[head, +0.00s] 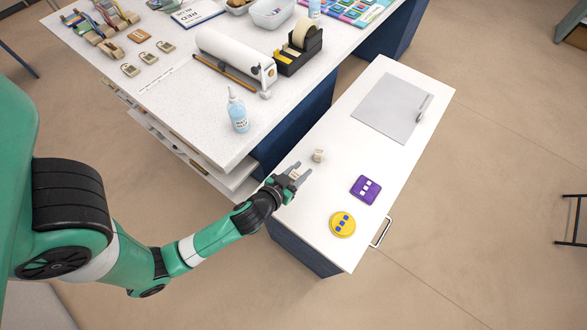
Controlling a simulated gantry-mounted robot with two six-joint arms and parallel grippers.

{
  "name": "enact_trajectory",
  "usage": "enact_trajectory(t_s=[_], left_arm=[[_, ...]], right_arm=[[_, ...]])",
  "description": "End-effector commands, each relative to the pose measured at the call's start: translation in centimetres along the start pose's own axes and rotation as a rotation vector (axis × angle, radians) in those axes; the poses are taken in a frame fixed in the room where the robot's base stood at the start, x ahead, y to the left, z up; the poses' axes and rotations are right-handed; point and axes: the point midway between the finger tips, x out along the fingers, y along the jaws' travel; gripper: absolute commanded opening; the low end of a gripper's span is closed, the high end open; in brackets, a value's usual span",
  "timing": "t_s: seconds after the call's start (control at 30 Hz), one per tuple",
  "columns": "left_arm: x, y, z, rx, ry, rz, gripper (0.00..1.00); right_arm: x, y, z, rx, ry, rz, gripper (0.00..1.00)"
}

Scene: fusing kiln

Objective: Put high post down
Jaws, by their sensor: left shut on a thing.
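My left gripper (299,174) is above the near left part of the low white bench (355,150). It is shut on a small pale block, seemingly a post (294,173), which shows between its fingers with a dark mark on it. The fingers partly hide it, and I cannot tell whether it touches the bench. A second small beige post (318,155) stands on the bench just beyond the fingertips, apart from the gripper. My right gripper is not in view.
A purple square piece (365,189) and a yellow round piece (342,224) lie on the bench. A grey plate (393,107) lies farther back. A glue bottle (237,110), paper roll (235,55) and tape dispenser (298,50) stand on the higher table.

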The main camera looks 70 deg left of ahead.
Motion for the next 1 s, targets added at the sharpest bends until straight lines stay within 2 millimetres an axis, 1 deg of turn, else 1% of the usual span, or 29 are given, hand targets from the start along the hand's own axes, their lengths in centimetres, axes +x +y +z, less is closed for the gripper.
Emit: enact_trajectory(t_s=[0.17, 0.23, 0.33, 0.4, 0.47, 0.73, 0.87, 0.9, 0.97, 1.0], left_arm=[[0.2, -0.1, 0.2, 0.0, 0.001, 0.001, 0.0], [0.5, -0.2, 0.8, -0.001, -0.001, 0.001, 0.0], [1.4, -0.5, 2.3, 0.0, 0.0, 0.001, 0.0], [2.1, -0.7, 4.0, 0.0, 0.0, 0.0, 0.0], [2.4, -0.8, 4.8, -0.002, 0.0, -0.002, 0.0], [2.3, -0.9, 4.6, -0.003, 0.0, -0.004, 0.0], [2.4, -0.9, 5.0, -0.003, 0.0, -0.004, 0.0], [2.4, -0.9, 4.9, -0.003, 0.0, -0.004, 0.44], [2.4, -0.9, 4.9, -0.003, 0.0, -0.004, 0.55], [2.4, -0.9, 4.9, -0.003, 0.0, -0.004, 0.62]], right_arm=[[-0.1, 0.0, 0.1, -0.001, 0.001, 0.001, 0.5], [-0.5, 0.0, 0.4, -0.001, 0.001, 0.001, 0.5], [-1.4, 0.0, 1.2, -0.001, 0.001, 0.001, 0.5], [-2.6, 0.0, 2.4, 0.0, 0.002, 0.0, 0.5], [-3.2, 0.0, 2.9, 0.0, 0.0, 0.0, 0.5], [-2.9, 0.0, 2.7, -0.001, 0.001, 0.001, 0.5], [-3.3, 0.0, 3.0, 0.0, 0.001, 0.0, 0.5], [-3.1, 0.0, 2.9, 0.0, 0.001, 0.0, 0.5], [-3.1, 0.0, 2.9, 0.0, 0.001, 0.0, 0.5], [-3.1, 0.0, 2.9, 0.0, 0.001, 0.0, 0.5]])
